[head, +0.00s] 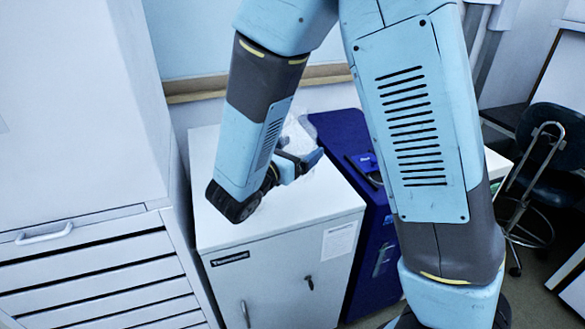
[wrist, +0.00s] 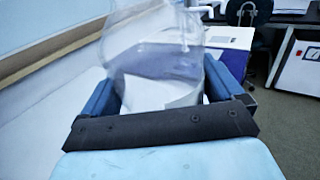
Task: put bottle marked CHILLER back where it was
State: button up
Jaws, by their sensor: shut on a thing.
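A clear, see-through bottle (wrist: 150,55) with a pale label patch fills the middle of the wrist view; no marking can be read. My gripper (wrist: 160,90) is shut around it, one blue finger on each side. In the head view my gripper (head: 302,165) is over the top of a white cabinet (head: 322,198), and the bottle (head: 296,136) shows only faintly behind it, partly hidden by my arm. I cannot tell whether the bottle touches the cabinet top.
A dark blue cabinet (head: 345,128) stands right of the white cabinet, partly behind my arm. A tall white unit with drawers (head: 100,268) is close on the left. A wall is behind. A dark chair (head: 550,140) is at the far right. The front of the white cabinet's top is clear.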

jog(key=shift+w+a+f, duration=0.1)
jog(key=shift+w+f, duration=1.2)
jog(key=shift+f, duration=0.4)
jog(key=shift+w+a+f, duration=0.1)
jog(key=shift+w+f, duration=1.2)
jog(key=shift+f, duration=0.45)
jog(key=shift+w+a+f, duration=0.1)
jog(key=shift+w+f, duration=1.2)
jog(key=shift+f, duration=0.4)
jog(key=o, duration=1.4)
jog(key=shift+f, duration=0.1)
jog(key=shift+c, duration=0.2)
jog(key=v, duration=1.2)
